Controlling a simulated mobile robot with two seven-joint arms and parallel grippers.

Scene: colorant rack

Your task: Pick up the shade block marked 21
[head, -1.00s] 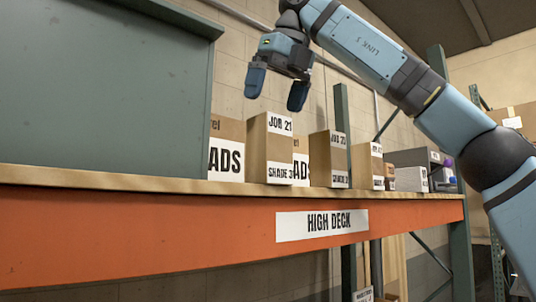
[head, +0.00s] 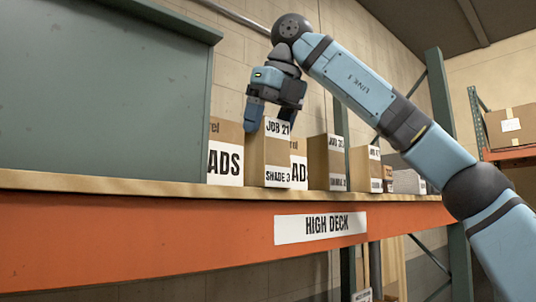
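The shade block marked JOB 21 (head: 268,158) stands upright on the high deck, brown with white labels reading "JOB 21" and "SHADE 3". My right gripper (head: 271,120) has come down over its top from above. One blue finger overlaps the block's upper left side, and the other is at the upper right, its tip partly hidden behind the block. The fingers are apart, with the block's top between them. I cannot tell whether they touch it. My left gripper is not in view.
Boxes lettered "ADS" (head: 225,160) stand close behind the block. Another JOB block (head: 327,162) and several smaller boxes stand to the right. A large grey-green panel (head: 100,95) rises at left. The orange beam (head: 150,235) carries a HIGH DECK sign (head: 320,226).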

